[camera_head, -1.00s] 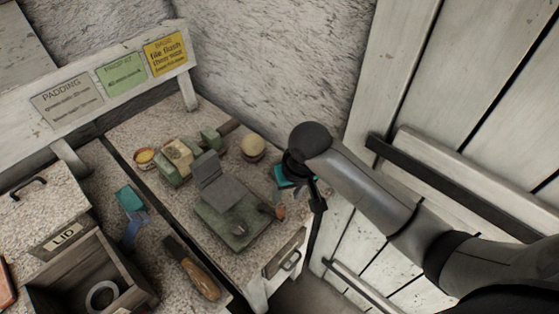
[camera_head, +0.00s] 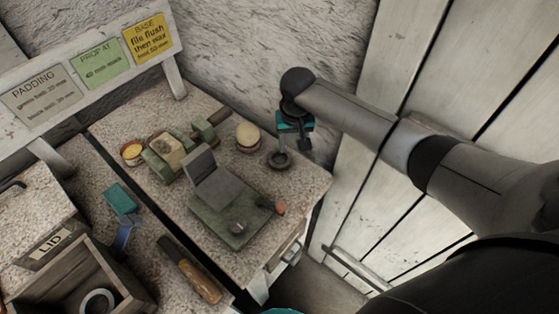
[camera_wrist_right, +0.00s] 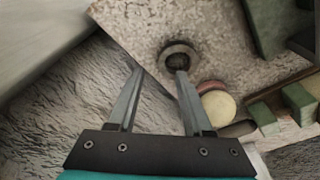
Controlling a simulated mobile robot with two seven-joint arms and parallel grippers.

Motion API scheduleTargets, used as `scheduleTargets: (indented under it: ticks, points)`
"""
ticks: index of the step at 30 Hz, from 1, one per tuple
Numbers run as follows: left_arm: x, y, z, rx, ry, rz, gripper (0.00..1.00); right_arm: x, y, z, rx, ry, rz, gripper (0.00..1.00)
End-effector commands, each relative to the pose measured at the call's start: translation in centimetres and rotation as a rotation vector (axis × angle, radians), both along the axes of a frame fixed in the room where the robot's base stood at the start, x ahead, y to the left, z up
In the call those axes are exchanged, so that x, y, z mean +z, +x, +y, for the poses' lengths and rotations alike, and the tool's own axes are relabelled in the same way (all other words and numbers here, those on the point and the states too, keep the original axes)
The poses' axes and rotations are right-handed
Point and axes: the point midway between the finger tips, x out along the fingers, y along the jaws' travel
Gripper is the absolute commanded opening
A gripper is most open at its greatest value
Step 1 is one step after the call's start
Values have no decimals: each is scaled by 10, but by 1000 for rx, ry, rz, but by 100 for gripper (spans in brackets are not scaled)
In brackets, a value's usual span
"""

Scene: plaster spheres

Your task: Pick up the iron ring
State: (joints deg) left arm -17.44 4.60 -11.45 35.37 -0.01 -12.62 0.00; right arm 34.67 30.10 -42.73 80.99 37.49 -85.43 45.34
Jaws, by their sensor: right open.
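A dark round ring, which looks like the iron ring (camera_head: 279,167), lies on the speckled bench top near its back right corner. It also shows in the right wrist view (camera_wrist_right: 178,45), with a dark centre. My right gripper (camera_head: 293,147) is open and empty, just above and behind the ring in the head view. In the wrist view its two fingers (camera_wrist_right: 160,74) are spread, and the ring lies just beyond the right fingertip, not clearly between the fingers. My left gripper is not clearly in view.
A cream ball (camera_head: 248,137) on a reddish base stands left of the ring. A green plate with a grey block (camera_head: 215,180) is in front. A wooden box (camera_head: 55,280) holding a pale ring is at lower left. A wall is behind, white boards (camera_head: 440,80) at right.

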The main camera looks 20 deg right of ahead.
Motion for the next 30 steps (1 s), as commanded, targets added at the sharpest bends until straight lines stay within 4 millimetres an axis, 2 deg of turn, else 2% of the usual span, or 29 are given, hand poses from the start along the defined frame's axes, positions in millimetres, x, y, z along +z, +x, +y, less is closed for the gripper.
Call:
scheduleTargets:
  ticks: [8,18,27,30]
  points:
    - [-5,1,0,0,0,-1,80,-19,3,0,1,0,0,50]
    - [-18,5,0,0,-1,-7,80,-59,11,0,1,0,-1,50]
    - [-18,6,-1,0,-1,-9,80,-61,11,0,2,-1,-1,50]
    - [-18,6,-1,0,-1,-9,80,-61,11,0,2,-1,-1,40]
